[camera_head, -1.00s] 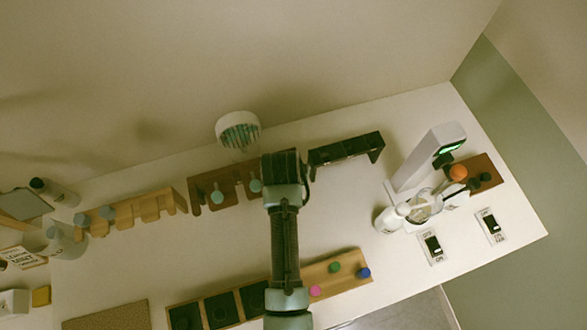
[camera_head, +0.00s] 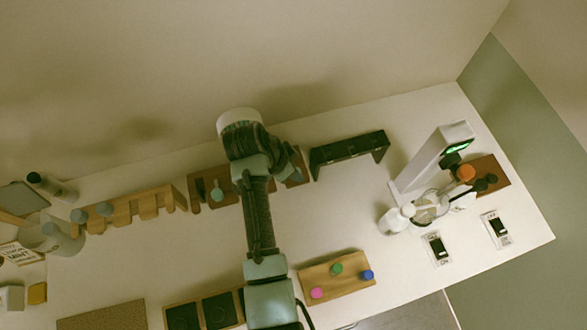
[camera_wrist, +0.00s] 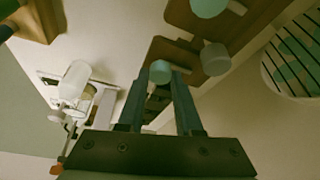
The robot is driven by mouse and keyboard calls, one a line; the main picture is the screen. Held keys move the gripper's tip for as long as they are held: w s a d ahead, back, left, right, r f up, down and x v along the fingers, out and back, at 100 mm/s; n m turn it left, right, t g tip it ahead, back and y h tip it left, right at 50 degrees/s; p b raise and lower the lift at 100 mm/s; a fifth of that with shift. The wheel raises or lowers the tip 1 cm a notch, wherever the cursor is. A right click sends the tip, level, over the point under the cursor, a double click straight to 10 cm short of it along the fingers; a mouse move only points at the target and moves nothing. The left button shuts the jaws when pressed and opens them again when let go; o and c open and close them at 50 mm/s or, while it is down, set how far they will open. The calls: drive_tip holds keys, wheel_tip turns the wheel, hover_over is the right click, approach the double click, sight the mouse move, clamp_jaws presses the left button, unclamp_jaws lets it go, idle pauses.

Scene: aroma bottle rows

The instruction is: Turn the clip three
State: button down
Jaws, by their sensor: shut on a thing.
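No part is clearly recognisable as a clip. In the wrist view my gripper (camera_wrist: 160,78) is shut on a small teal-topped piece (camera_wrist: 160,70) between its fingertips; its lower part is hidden. In the head view my gripper (camera_head: 295,165) is over the right end of the brown slotted rack (camera_head: 200,200), largely hidden by my wrist. One teal-topped bottle (camera_head: 217,192) stands in that rack. Two more teal pieces show in the wrist view, a grey-teal one (camera_wrist: 215,58) beside the held piece and a larger one (camera_wrist: 208,7) at the top.
A black rack (camera_head: 350,155) stands right of my gripper. A tan slotted rack (camera_head: 140,205) is on the left, a white lamp-like device (camera_head: 430,160) on the right. A wooden block (camera_head: 335,280) with coloured knobs lies in front.

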drive_tip(key=shift+m, duration=0.3)
drive_tip(key=c, duration=0.6)
unclamp_jaws()
drive_tip(key=shift+r, duration=0.1)
drive_tip(key=b+v, duration=0.1)
drive_tip(key=v, duration=1.1)
drive_tip(key=shift+a+r+b, duration=0.15)
drive_tip(key=shift+r+b, duration=0.15)
drive_tip(key=shift+r, duration=0.1)
